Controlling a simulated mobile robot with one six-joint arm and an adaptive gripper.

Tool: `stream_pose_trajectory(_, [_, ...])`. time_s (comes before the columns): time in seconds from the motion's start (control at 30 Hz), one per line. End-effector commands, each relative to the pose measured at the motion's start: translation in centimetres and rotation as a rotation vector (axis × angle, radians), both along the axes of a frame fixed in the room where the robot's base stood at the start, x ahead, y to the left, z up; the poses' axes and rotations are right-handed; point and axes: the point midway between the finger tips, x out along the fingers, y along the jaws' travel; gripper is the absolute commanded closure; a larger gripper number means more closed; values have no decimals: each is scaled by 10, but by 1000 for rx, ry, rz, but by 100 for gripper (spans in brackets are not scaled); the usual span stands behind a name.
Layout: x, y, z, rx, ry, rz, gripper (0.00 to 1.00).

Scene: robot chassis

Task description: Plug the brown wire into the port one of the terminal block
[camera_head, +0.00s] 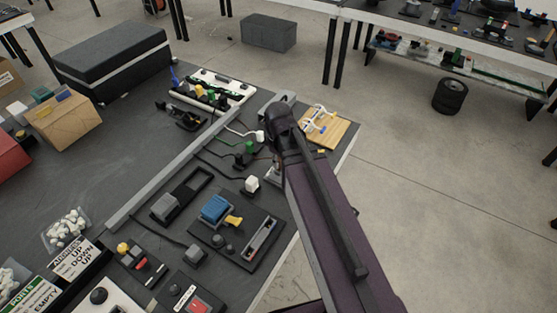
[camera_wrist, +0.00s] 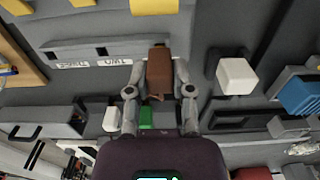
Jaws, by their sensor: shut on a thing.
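In the wrist view my gripper (camera_wrist: 160,72) is shut on a brown plug (camera_wrist: 159,77), the end of the brown wire, held between both fingers. The terminal block (camera_wrist: 95,48) is a grey bar just beyond it, with upside-down labels TWO (camera_wrist: 117,61) and THREE (camera_wrist: 73,64). The plug's far end is at the block's edge, right of the TWO label; I cannot tell whether it is inserted. Port one is not clearly visible, with the plug and finger in that area. In the head view my arm covers most of the gripper and plug.
A white plug (camera_wrist: 237,76) stands to the right of my gripper. A green plug (camera_wrist: 146,117) and a smaller white plug (camera_wrist: 111,118) lie nearer. In the head view a wooden board (camera_head: 335,132) is right of my wrist, and a blue switch (camera_head: 216,208) is left.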

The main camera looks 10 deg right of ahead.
Motion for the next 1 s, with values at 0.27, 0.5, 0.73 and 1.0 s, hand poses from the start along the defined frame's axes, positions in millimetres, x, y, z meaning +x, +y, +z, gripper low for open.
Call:
stream_pose_trajectory(0.27, [0,0,-6,0,0,0,100])
stream_pose_trajectory(0.5, [0,0,-10,0,0,0,100])
stream_pose_trajectory(0.73, [0,0,-11,0,0,0,37])
stream_pose_trajectory(1.0, [0,0,-11,0,0,0,30])
